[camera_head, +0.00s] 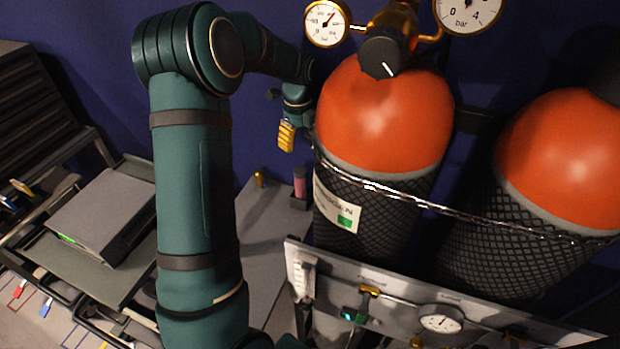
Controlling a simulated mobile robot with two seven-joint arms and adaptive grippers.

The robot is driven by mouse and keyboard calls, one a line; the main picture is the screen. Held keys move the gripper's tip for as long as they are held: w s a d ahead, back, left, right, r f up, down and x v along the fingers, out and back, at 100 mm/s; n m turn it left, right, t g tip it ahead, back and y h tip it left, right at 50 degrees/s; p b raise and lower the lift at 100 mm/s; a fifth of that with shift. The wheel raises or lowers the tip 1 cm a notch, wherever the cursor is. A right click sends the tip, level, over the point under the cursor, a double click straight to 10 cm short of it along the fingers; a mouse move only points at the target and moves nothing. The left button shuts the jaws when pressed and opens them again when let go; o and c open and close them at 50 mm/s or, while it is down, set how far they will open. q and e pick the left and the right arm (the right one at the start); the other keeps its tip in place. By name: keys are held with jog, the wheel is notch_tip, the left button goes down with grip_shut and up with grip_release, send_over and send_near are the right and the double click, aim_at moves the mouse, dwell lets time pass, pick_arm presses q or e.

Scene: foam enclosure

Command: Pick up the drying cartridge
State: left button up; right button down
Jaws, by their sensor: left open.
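A small pink cylinder with a dark base (299,183), which looks like the drying cartridge, stands upright at the back of the grey bench top (262,222). It is left of the near gas cylinder. My left gripper (287,137), with yellow fingertips, hangs above it and slightly to its left, apart from it. The gripper is small and seen from the side, and nothing shows between its fingers. My right gripper is not in view.
Two orange-topped gas cylinders (385,115) (565,150) stand at the right behind a chain (420,204). A gauge panel (395,300) is in front of them. A small brass fitting (260,179) stands left of the cartridge. A cart with a grey box (100,218) is at the left.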

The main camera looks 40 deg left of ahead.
aim_at(301, 178)
pick_arm(q)
notch_tip(301, 178, down, 8)
jog(key=shift+f+b, duration=0.25)
jog(key=shift+b, duration=0.4)
jog(key=shift+s+d+f+b, duration=0.15)
jog(key=shift+f+b, duration=0.1)
jog(key=shift+f, duration=1.1)
jog(key=shift+s+d+f+b, duration=0.1)
jog(key=shift+f+b, duration=0.1)
jog(key=shift+f, duration=1.15)
grip_shut()
jog(key=shift+r, duration=0.1)
